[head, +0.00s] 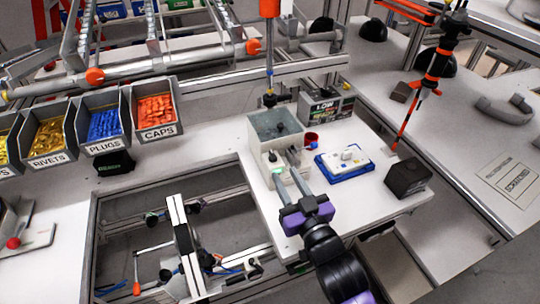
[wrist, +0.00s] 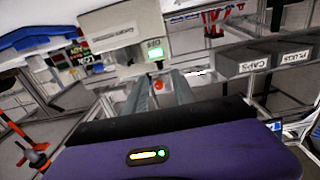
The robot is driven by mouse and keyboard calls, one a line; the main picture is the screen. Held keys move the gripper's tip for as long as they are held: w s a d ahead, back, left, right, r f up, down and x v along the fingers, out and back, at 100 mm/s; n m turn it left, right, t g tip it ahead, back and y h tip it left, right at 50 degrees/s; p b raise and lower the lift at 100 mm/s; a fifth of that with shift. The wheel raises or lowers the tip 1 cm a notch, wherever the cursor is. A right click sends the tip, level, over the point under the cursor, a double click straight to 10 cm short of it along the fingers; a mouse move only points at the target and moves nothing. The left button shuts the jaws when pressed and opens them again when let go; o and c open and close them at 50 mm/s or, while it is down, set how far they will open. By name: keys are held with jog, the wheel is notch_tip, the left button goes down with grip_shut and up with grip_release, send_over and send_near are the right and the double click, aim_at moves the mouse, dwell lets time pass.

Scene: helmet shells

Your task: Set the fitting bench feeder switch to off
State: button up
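A beige box with an open bin top (head: 252,150), seemingly the feeder, stands on the bench in the head view. A small dark knob or lever and a green spot show low on its front; I cannot tell which is the switch or how it is set. My gripper (head: 284,166) is at the front of this box, its two fingers apart and nothing seen held. A red-orange spot (wrist: 158,85) shows between the fingers. Contact is unclear.
Right of the box are a red cup (head: 311,139), a blue-and-white device (head: 343,161) and a black box (head: 407,179). A labelled box (head: 326,108) stands behind. Bins of caps (head: 156,115), plugs and rivets are at left. A framed opening (head: 125,205) lies left of my arm.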

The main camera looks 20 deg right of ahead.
aim_at(275, 159)
jog(key=w+p, duration=0.2)
jog(key=w, duration=0.4)
jog(key=shift+w+a+r, duration=0.1)
jog(key=shift+w, duration=0.25)
jog(key=shift+c, duration=0.4)
grip_shut()
